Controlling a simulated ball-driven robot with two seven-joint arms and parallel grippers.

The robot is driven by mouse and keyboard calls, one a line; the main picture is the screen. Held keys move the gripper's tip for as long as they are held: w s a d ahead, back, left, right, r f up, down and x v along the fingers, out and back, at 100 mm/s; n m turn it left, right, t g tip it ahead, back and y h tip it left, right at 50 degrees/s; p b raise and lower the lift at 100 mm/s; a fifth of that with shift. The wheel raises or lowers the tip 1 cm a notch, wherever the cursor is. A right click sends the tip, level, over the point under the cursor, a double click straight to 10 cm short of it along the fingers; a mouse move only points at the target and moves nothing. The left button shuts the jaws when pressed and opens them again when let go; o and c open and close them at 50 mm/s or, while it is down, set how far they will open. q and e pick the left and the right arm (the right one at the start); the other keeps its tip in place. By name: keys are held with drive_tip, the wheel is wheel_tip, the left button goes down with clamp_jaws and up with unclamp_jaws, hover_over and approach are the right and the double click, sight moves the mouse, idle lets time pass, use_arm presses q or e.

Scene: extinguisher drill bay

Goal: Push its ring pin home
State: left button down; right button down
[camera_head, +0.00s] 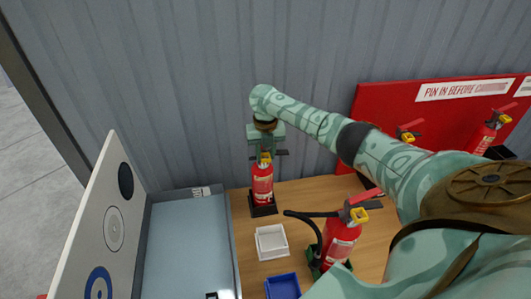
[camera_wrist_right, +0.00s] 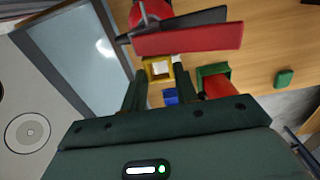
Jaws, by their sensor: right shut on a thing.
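A small red extinguisher (camera_head: 262,184) stands upright in a black stand (camera_head: 263,208) at the back of the wooden bench. Its yellow ring pin (camera_head: 265,158) shows at its head, and in the wrist view the square yellow ring (camera_wrist_right: 147,70) lies between my fingertips. My right gripper (camera_head: 265,149) reaches down over the head from above and is shut on the ring pin. The red lever (camera_wrist_right: 190,38) and a dark lever lie just beyond the ring in the wrist view. How deep the pin sits is hidden. My left gripper is not in view.
A larger extinguisher (camera_head: 342,240) with a black hose stands in front to the right. A white tray (camera_head: 259,254) and a blue tray (camera_head: 270,290) sit near it. An open grey case (camera_head: 185,245) is at the left. A red board (camera_head: 385,98) with extinguishers is behind right.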

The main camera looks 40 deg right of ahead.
drive_tip(key=c, duration=1)
unclamp_jaws()
wheel_tip(320, 180, up, 16)
drive_tip(key=p, duration=0.4)
drive_tip(key=shift+r, duration=0.2)
